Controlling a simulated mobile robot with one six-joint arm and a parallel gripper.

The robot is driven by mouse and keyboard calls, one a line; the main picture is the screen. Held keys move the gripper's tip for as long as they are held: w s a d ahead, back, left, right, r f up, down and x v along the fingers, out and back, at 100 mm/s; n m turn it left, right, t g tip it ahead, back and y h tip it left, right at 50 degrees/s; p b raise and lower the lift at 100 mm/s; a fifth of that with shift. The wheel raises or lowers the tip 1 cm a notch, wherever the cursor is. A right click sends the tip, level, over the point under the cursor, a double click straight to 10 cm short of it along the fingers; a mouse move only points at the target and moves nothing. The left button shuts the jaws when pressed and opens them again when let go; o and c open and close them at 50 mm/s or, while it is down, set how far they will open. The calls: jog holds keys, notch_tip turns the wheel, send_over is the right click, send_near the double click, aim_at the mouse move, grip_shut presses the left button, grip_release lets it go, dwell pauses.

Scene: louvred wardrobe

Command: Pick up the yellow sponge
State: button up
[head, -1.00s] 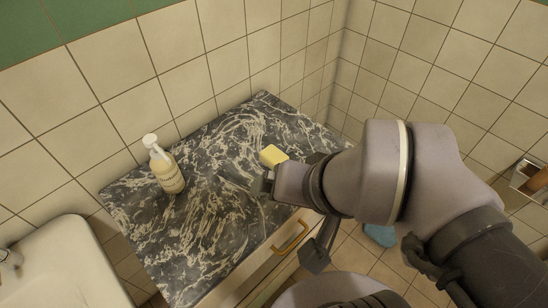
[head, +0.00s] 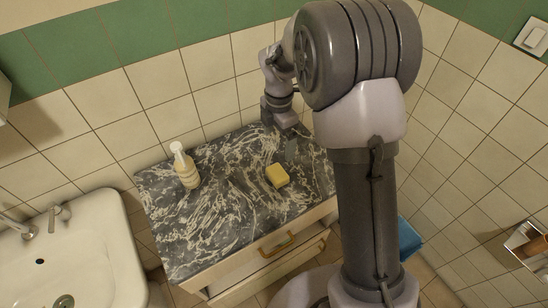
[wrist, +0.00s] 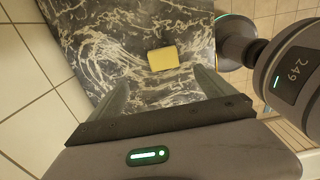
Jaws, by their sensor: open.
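The yellow sponge (head: 277,175) lies on the black-and-white marbled counter (head: 225,222), right of its middle. It also shows in the wrist view (wrist: 163,58), beyond the fingertips and roughly centred between them. My gripper (head: 280,134) is near the back of the counter, behind the sponge and apart from it. In the wrist view my gripper (wrist: 163,82) has its two fingers spread with nothing between them.
A pump soap bottle (head: 186,166) stands on the left part of the counter. A white sink (head: 82,262) is at the left. Tiled walls close off the back and right. A drawer below the counter (head: 275,262) stands partly open. A blue object (head: 409,238) is low at the right.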

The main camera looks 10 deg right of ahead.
jog(key=b, duration=0.4)
send_near(278, 172)
jog(key=f, duration=0.3)
jog(key=w+f, duration=0.1)
jog(key=f, duration=0.1)
jog(key=f+b, duration=0.1)
jog(key=f, duration=0.1)
jog(key=s+f+b, duration=0.1)
jog(key=f, duration=0.2)
jog(key=shift+a+f+b, duration=0.15)
jog(key=shift+f+b, duration=0.05)
jog(key=shift+b, duration=0.15)
jog(key=shift+r, duration=0.15)
jog(key=c, duration=1.6)
jog(key=shift+o, duration=0.2)
jog(key=shift+r+p, duration=0.3)
jog(key=shift+p, duration=0.05)
notch_tip(278, 172, up, 4)
jog(key=shift+f+p, duration=0.2)
jog(key=shift+p, duration=0.9)
jog(key=s+a, duration=0.1)
jog(key=s, duration=0.4)
jog(key=s+a+p, duration=0.1)
jog(key=s, duration=0.4)
jog(key=s+a+p, duration=0.1)
jog(key=s, duration=0.4)
jog(key=shift+s+a+r, duration=0.15)
jog(key=shift+s+r, duration=0.2)
jog(key=shift+r, duration=0.05)
